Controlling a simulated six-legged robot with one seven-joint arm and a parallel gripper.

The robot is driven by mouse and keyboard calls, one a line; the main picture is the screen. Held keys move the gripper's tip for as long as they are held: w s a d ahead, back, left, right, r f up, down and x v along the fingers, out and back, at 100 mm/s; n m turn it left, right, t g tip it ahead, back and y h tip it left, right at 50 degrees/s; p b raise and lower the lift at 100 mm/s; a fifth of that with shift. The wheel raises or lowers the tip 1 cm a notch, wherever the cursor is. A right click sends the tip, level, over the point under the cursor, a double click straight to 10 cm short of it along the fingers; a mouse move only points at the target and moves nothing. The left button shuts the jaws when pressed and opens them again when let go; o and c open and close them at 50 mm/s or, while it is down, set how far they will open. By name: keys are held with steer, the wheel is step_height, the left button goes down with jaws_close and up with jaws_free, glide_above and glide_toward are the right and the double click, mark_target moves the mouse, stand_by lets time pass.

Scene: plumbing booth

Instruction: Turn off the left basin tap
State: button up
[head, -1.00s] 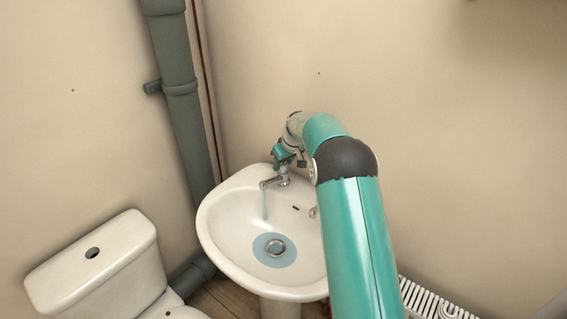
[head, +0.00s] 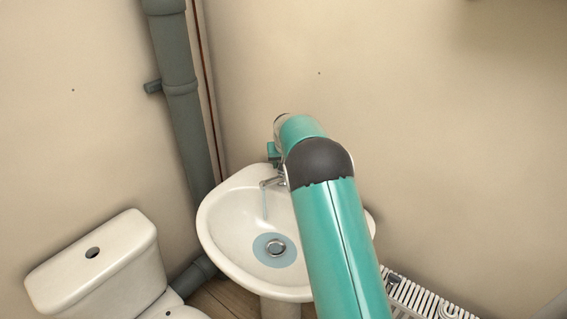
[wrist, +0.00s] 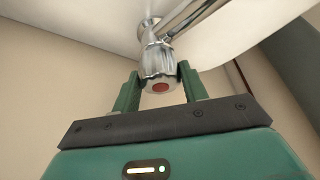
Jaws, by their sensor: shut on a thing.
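The left basin tap (head: 271,182) stands at the back of the white basin (head: 217,235). A thin pale stream of water (head: 264,206) falls from its spout. In the wrist view its ribbed chrome handle (wrist: 158,62), with a red dot on the end, sits between the two green fingers of my gripper (wrist: 158,75). The fingers are shut on the handle, one on each side. In the head view my arm hides most of the gripper and the tap handle; only a green bit of it (head: 272,150) shows.
A toilet cistern (head: 105,260) stands left of the basin. A grey pipe (head: 180,110) runs up the wall corner behind. A white radiator (head: 425,300) is low at the right. Bluish water lies round the drain (head: 276,248). My arm covers the basin's right part.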

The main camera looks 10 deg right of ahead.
steer(key=m+h, duration=0.1)
steer(key=m, duration=0.1)
steer(key=m+h, duration=0.1)
steer(key=m, duration=0.2)
steer(key=shift+a+m+g, duration=0.15)
steer(key=shift+m+g, duration=0.15)
steer(key=shift+g, duration=0.1)
steer(key=m+g, duration=0.1)
steer(key=m, duration=0.2)
steer(key=m+h, duration=0.1)
steer(key=m, duration=0.1)
steer(key=shift+m+g, duration=0.4)
steer(key=shift+w, duration=0.1)
steer(key=o, duration=1)
steer(key=shift+h, duration=0.3)
steer(key=v, duration=1.4)
